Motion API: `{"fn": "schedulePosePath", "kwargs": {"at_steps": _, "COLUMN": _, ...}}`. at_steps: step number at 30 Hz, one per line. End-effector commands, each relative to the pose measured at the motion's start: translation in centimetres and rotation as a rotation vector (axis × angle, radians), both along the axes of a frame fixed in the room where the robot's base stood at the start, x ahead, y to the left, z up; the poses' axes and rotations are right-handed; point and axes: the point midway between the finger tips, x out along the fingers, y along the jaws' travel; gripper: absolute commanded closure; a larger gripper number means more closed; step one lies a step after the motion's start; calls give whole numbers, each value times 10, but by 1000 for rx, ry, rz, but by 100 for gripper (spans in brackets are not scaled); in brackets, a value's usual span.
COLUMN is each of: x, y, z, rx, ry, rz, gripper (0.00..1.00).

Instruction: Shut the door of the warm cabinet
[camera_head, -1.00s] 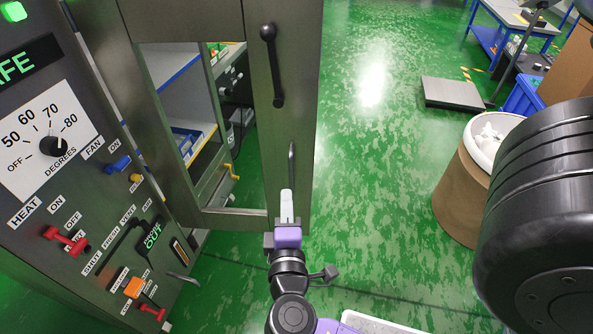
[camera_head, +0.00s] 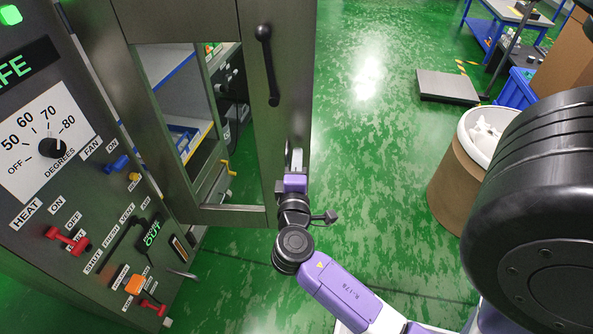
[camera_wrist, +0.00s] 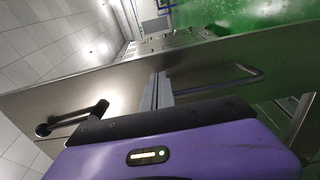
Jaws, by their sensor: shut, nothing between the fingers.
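The warm cabinet (camera_head: 70,140) stands at the left, with its dial and switches facing me. Its dark metal door (camera_head: 262,130) stands open; I see shelves and a workbench through its window. A black bar handle (camera_head: 267,65) is on the door's face and also shows at left in the wrist view (camera_wrist: 70,118). My gripper (camera_head: 296,160) is shut and empty at the door's right edge. In the wrist view its grey fingers (camera_wrist: 157,90) point at the door panel (camera_wrist: 215,68); I cannot tell whether they touch it.
The green floor (camera_head: 360,150) right of the door is clear. A grey floor platform (camera_head: 447,86) lies farther back. A brown drum (camera_head: 456,185) with a white-lined open top stands at right. Blue bins (camera_head: 518,90) stand behind it.

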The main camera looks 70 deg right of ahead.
Motion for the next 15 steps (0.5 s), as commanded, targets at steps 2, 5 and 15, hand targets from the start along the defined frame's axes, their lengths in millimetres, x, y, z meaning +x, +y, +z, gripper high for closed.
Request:
{"fn": "schedulePosePath", "kwargs": {"at_steps": 2, "x": 2, "y": -9, "z": 1, "rx": 0, "ry": 0, "rz": -2, "gripper": 100}}
{"fn": "schedulePosePath", "kwargs": {"at_steps": 5, "x": 4, "y": -16, "z": 1, "rx": 0, "ry": -1, "rz": -2, "gripper": 100}}
{"fn": "schedulePosePath", "kwargs": {"at_steps": 15, "x": 5, "y": -20, "z": 0, "rx": 0, "ry": -1, "rz": 0, "gripper": 100}}
